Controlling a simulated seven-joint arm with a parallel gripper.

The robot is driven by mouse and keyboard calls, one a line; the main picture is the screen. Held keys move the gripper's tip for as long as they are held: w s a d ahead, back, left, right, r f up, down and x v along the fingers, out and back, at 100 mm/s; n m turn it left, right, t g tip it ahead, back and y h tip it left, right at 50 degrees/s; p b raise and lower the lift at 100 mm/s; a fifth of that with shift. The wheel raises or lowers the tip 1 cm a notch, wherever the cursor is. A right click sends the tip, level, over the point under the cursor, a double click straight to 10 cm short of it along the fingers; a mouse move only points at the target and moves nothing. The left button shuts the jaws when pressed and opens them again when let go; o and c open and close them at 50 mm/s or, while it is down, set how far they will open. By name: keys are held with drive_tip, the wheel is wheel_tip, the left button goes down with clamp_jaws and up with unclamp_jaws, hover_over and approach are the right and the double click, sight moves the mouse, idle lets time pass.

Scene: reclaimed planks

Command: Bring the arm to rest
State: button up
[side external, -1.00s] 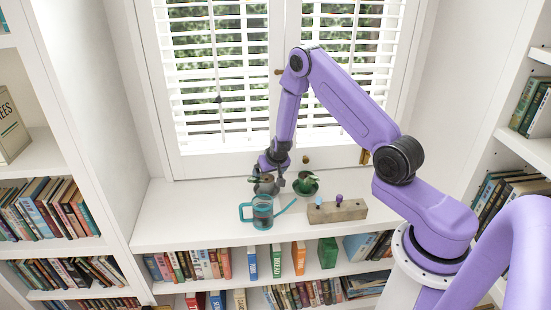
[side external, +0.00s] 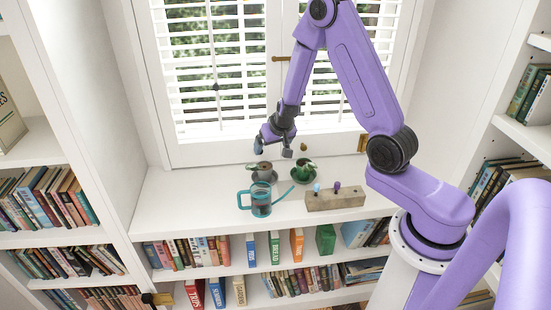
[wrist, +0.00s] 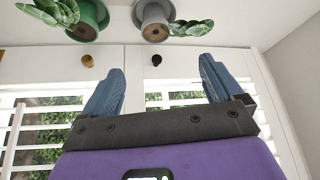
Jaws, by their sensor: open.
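My gripper (side external: 272,148) hangs in the air above the white shelf top, in front of the window. It is open and empty. In the wrist view its two blue fingers (wrist: 160,85) are spread wide with nothing between them. The grey pot with a plant (side external: 263,172) stands on the shelf top below it, with clear space between. The green pot with a plant (side external: 304,170) stands to its right. Both pots also show at the top edge of the wrist view, the green one (wrist: 92,14) left and the grey one (wrist: 153,20) right.
A teal watering can (side external: 261,200) stands in front of the pots, its spout to the right. A wooden block (side external: 335,201) with a blue and a purple piece is right of it. The shuttered window (side external: 230,80) is close behind. Bookshelves flank both sides.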

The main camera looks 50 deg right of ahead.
drive_tip(key=s+a+r+n+g+y, duration=0.1)
drive_tip(key=s+a+r+n+y, duration=0.2)
drive_tip(key=a, duration=0.4)
drive_tip(key=s+a+r+n+g, duration=0.1)
drive_tip(key=s+a+r+n, duration=0.25)
drive_tip(key=a, duration=0.25)
drive_tip(key=s+a+r+n+g+y, duration=0.1)
drive_tip(key=s+a+r+n+y, duration=0.15)
drive_tip(key=s+a, duration=0.35)
drive_tip(key=s+r+n+g+h, duration=0.1)
drive_tip(key=s+n, duration=0.3)
drive_tip(key=s, duration=0.6)
drive_tip(key=s+d+r+n+g+h, duration=0.1)
drive_tip(key=s+r+n, duration=0.3)
drive_tip(key=s, duration=0.6)
drive_tip(key=shift+r+n, duration=0.3)
drive_tip(key=shift+n, duration=0.1)
drive_tip(key=shift+s+d+r, duration=0.1)
drive_tip(key=shift+s+d, duration=0.2)
drive_tip(key=shift+s, duration=0.15)
